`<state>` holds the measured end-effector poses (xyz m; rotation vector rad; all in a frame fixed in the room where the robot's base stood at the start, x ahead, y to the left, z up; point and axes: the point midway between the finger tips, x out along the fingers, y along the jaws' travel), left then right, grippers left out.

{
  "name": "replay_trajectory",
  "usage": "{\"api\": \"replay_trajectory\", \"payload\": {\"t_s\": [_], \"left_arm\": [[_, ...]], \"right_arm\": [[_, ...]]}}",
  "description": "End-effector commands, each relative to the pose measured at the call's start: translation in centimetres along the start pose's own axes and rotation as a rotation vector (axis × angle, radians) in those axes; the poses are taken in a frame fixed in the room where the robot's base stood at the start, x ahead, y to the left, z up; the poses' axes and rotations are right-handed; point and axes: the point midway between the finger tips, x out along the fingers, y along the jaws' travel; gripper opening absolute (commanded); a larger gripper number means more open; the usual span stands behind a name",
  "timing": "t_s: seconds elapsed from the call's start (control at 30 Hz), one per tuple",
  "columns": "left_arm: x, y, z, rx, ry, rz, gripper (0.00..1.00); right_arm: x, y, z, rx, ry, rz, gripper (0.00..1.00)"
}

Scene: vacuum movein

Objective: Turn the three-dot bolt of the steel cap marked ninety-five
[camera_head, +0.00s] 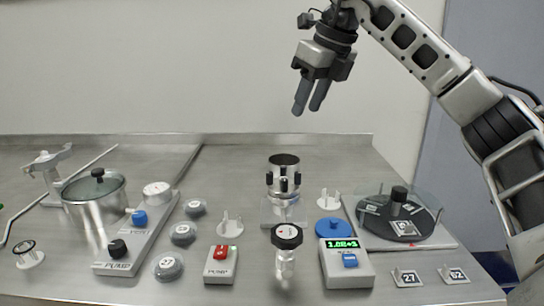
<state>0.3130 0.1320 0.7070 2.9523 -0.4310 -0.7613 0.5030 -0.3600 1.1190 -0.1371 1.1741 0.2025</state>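A steel cylindrical fitting (284,175) stands upright at the middle of the bench, with several black bolts or clamps around its rim. I cannot make out any number or dots on it. Small round caps stand left of centre: one (168,267) reads 27, and the marks on the other two (183,234) (196,208) are too small to read. I cannot pick out a cap marked ninety-five. My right gripper (307,109) hangs in the air above and behind the fitting, fingers pointing down, slightly apart and empty. My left gripper is out of view.
A black-knobbed valve (286,237) stands in front of the fitting. A glass-lidded pot (95,205), pump panel (135,235), red-switch box (221,264), meter (346,265) and covered turntable (400,218) surround it. Number tags (407,278) lie front right.

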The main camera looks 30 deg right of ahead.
Motion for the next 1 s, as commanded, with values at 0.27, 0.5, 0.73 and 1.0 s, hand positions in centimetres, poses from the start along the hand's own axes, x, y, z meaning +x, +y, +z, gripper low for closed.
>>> {"api": "replay_trajectory", "payload": {"t_s": [0.27, 0.5, 0.73, 1.0], "left_arm": [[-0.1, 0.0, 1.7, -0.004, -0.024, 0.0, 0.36], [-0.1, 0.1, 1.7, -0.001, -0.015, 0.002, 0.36], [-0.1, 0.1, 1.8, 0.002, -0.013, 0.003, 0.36], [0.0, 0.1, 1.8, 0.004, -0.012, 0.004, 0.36]], "right_arm": [[5.0, 0.0, -0.2, -0.001, 0.006, 0.001, 0.35], [10.3, 0.1, -0.2, -0.002, 0.005, 0.003, 0.35], [14.1, 0.1, 0.0, -0.003, 0.002, 0.002, 0.35], [15.6, 0.1, 0.0, -0.003, 0.0, 0.002, 0.35]]}}
